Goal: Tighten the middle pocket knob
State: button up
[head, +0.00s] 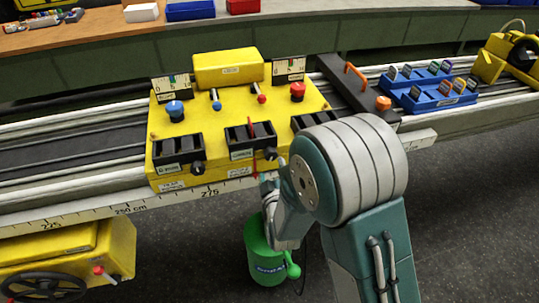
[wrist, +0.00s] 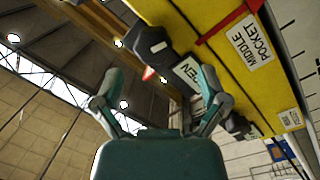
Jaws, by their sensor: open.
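The yellow console (head: 225,95) stands on the rail in the head view, with a row of black pockets along its front. The middle pocket (head: 240,140) holds a thin red piece (head: 251,129). The black middle pocket knob (head: 271,154) is at its lower right. My gripper (head: 268,178) is just below this knob, partly hidden by my arm. In the wrist view my gripper (wrist: 162,75) is open, fingers spread and empty. A black knob-like part (wrist: 152,40) lies beyond the fingertips, apart from them. The "MIDDLE POCKET" label (wrist: 250,42) is to its right.
My arm covers part of the right pocket (head: 305,122). Another knob (head: 198,168) is at the left pocket. A green canister (head: 262,262) stands on the floor below my gripper. A blue rack (head: 425,92) sits on the rail to the right. The dark floor at lower right is clear.

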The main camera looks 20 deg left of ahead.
aim_at(272, 158)
jog(key=w, duration=0.4)
jog(key=shift+a+r, duration=0.1)
jog(key=shift+a, duration=0.25)
jog(key=shift+w+a, duration=0.3)
jog(key=shift+w, duration=0.25)
jog(key=shift+a, duration=0.3)
jog(key=shift+d, duration=0.2)
jog(key=c, duration=1.1)
